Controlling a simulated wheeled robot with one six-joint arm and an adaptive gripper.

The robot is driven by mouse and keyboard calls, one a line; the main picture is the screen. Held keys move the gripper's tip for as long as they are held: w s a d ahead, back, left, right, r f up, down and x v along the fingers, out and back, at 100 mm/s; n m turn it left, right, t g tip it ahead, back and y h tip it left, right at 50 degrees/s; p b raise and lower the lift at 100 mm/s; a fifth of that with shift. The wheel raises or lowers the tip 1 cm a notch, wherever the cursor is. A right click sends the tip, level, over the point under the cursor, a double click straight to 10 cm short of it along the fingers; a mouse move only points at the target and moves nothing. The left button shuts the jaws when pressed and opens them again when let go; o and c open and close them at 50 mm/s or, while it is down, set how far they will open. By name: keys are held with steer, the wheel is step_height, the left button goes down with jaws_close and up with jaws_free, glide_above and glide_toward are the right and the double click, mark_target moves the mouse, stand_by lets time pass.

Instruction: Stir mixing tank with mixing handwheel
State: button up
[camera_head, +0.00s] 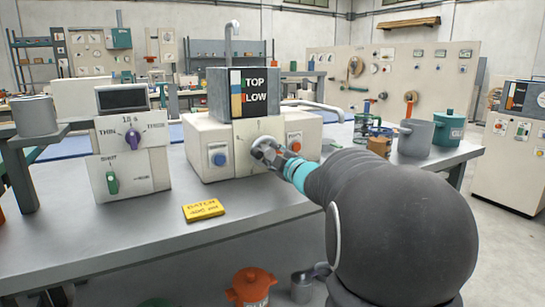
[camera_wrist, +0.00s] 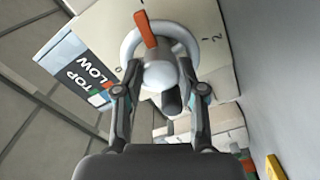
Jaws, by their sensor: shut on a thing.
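The mixing handwheel (camera_wrist: 188,38) is a white ring with a round hub and an orange bar on it, on the front of a cream machine (camera_head: 215,133). My gripper (camera_wrist: 161,90) has one finger on each side of the hub and is shut on the handwheel. In the head view my gripper (camera_head: 282,160) reaches the machine's front, and only a pale part of the handwheel (camera_head: 262,147) shows past it. Dial marks, among them 0 and 2, stand around the wheel in the wrist view. I cannot tell which part is the mixing tank; a dark box marked TOP and LOW (camera_head: 218,95) stands on the machine.
A blue button (camera_head: 219,159) and a red button (camera_head: 295,146) flank the wheel. A control box with purple and green knobs (camera_head: 130,155) stands left. A yellow card (camera_head: 203,210) lies on the grey table (camera_head: 130,240). Pots (camera_head: 415,138) stand right. The table's front is mostly clear.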

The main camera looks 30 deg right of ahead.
steer(key=o, duration=1.1)
steer(key=shift+o, duration=0.2)
steer(key=s, duration=1.2)
steer(key=shift+d, duration=0.2)
